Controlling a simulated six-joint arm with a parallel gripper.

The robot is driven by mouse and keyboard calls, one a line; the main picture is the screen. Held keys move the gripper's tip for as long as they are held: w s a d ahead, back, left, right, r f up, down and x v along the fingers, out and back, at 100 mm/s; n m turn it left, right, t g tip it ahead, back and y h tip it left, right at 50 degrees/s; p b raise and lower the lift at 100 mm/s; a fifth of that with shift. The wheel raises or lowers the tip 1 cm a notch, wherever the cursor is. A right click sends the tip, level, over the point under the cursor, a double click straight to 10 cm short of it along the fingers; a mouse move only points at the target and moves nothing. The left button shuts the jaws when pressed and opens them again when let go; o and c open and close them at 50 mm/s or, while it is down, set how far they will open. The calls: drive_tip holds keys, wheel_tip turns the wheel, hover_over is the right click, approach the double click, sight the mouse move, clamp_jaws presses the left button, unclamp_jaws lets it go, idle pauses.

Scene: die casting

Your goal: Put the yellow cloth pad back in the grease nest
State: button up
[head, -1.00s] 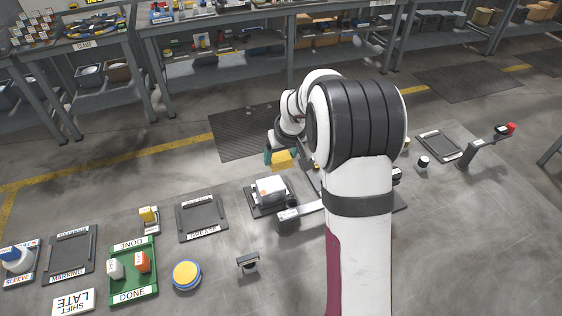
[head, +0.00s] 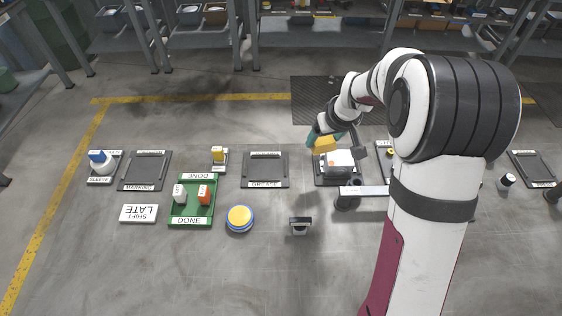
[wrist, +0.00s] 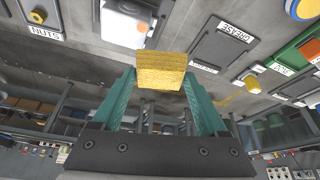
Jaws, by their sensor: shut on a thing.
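The yellow cloth pad (wrist: 161,70) is between the teal fingers of my gripper (wrist: 162,85) in the wrist view. The gripper is shut on it. In the head view the pad (head: 323,144) shows below my gripper (head: 325,138), close to the white block's nest and partly overlapping it in the picture; I cannot tell its height. The grease nest (head: 265,178) is a dark grey square tray, labelled at its front edge, to the left of the gripper. It looks empty. It also shows at the upper right in the wrist view (wrist: 229,45).
A white block (head: 341,159) sits in the nest just right of the pad. Left of the grease nest are a small stand with a yellow piece (head: 218,154) and a green DONE tray (head: 190,220). A yellow round button (head: 240,217) and a small dark-topped post (head: 300,224) stand in front.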

drive_tip(key=shift+n+y, duration=0.3)
drive_tip(key=shift+n, duration=0.4)
drive_tip(key=a+f, duration=0.2)
drive_tip(key=a, duration=0.2)
drive_tip(key=w+a+f, duration=0.1)
drive_tip(key=a+f, duration=0.1)
drive_tip(key=a, duration=0.3)
drive_tip(key=a+f, duration=0.3)
drive_tip(key=a, duration=0.2)
drive_tip(key=shift+w+a+f, duration=0.1)
drive_tip(key=shift+w+a, duration=0.15)
drive_tip(key=shift+w, duration=0.05)
drive_tip(key=shift+w+a+f, duration=0.1)
drive_tip(key=shift+f, duration=1)
drive_tip(key=shift+a+f, duration=0.1)
drive_tip(key=shift+f, duration=0.95)
drive_tip(key=shift+f, duration=0.1)
drive_tip(key=o, duration=1.2)
